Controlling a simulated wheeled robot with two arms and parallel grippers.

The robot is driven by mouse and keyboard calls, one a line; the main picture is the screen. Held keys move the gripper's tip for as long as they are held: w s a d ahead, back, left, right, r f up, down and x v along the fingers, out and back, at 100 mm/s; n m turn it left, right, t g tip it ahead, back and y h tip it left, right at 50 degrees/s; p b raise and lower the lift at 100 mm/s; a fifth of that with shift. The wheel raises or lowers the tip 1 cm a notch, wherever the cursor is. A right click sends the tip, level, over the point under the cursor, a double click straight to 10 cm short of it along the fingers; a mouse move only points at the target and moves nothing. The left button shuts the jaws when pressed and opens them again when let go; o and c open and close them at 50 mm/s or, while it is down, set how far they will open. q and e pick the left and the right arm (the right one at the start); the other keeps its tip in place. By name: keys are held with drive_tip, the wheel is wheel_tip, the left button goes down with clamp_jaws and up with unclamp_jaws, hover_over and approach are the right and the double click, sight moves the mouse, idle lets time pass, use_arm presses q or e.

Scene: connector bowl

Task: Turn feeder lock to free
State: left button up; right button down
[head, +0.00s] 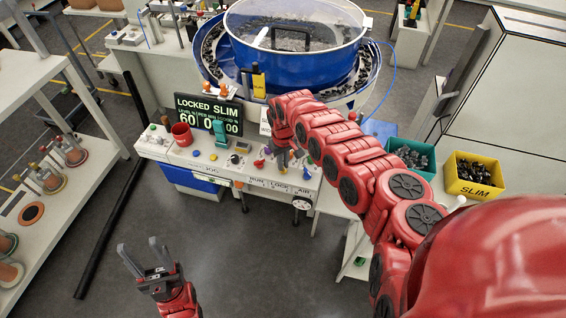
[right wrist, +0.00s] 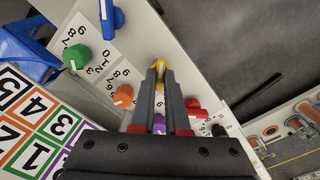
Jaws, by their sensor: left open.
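The feeder's control panel (head: 238,168) stands below the blue bowl and carries several coloured knobs and the printed words RUN, LOCK and AIR. The display (head: 208,115) reads LOCKED SLIM. My right gripper (head: 284,156) is down at the panel by the LOCK label, its arm hiding part of the panel. In the right wrist view, a yellow knob (right wrist: 160,64) lies at the fingertips of my right gripper (right wrist: 160,74). The fingers are close together with a narrow gap; whether they press on the knob is unclear. My left gripper (head: 138,246) is open and empty above the floor.
The blue feeder bowl (head: 250,62) is behind the panel. A red mug (head: 182,134) stands at the panel's left. A green bin (head: 415,160) and a yellow SLIM bin (head: 478,189) are at right. Red, purple and orange (right wrist: 123,96) knobs sit near the right gripper.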

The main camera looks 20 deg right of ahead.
drive_tip(key=shift+w+n, duration=0.1)
drive_tip(key=shift+n, duration=0.2)
drive_tip(key=shift+f+n+b, duration=0.1)
drive_tip(key=shift+n+b, duration=0.8)
drive_tip(key=shift+n, duration=0.3)
drive_tip(key=n+b, duration=0.2)
drive_tip(key=n, duration=0.3)
drive_tip(key=n+b, duration=0.2)
drive_tip(key=n, duration=0.3)
drive_tip(key=shift+n, duration=0.4)
drive_tip(key=shift+r+n+b, duration=0.2)
drive_tip(key=shift+n+b, duration=0.85)
drive_tip(key=shift+n, duration=0.95)
drive_tip(key=c, duration=0.9)
unclamp_jaws()
